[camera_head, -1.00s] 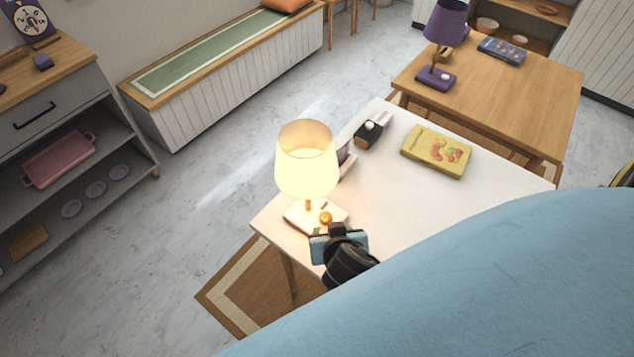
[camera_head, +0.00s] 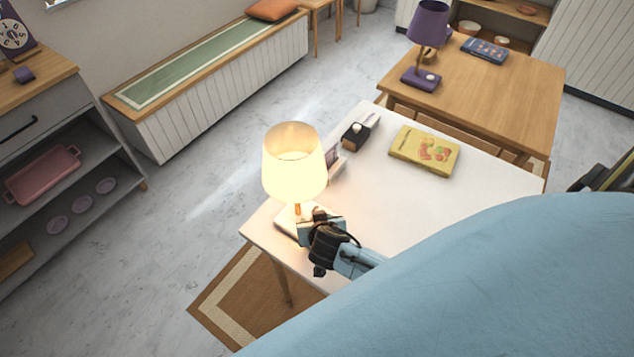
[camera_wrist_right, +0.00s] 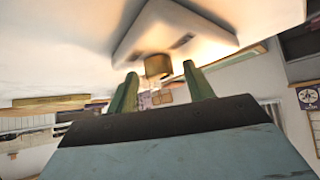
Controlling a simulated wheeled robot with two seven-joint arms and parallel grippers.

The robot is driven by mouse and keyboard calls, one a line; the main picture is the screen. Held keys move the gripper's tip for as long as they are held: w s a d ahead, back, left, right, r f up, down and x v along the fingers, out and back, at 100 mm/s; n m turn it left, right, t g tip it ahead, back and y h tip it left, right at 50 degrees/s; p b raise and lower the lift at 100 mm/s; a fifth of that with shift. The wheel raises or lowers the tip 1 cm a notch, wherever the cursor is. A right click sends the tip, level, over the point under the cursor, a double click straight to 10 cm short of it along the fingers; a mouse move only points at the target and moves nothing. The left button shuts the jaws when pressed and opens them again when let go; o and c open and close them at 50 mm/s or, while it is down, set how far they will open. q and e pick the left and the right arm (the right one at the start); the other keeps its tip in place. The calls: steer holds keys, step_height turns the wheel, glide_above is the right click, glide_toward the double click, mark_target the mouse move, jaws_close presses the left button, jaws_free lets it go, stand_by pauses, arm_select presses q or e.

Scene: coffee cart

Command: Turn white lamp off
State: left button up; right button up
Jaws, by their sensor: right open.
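The white lamp (camera_head: 294,165) stands lit on the near left corner of the white table, its shade glowing warm yellow. Its pale base (camera_head: 284,222) is partly hidden by my right gripper (camera_head: 312,222). In the right wrist view the base (camera_wrist_right: 172,32) appears upside down, with a brownish-orange knob (camera_wrist_right: 158,66) on it. My right gripper (camera_wrist_right: 160,75) is open, and its two green fingers show either side of the knob. I cannot tell whether they touch it. My left gripper is not in view.
On the white table (camera_head: 400,205) are a yellow box (camera_head: 425,151), a dark box-like item (camera_head: 355,136) and a small frame (camera_head: 335,160) behind the lamp. A purple lamp (camera_head: 427,30) stands on the wooden table. The white table's middle is clear.

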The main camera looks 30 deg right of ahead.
steer(key=c, duration=1)
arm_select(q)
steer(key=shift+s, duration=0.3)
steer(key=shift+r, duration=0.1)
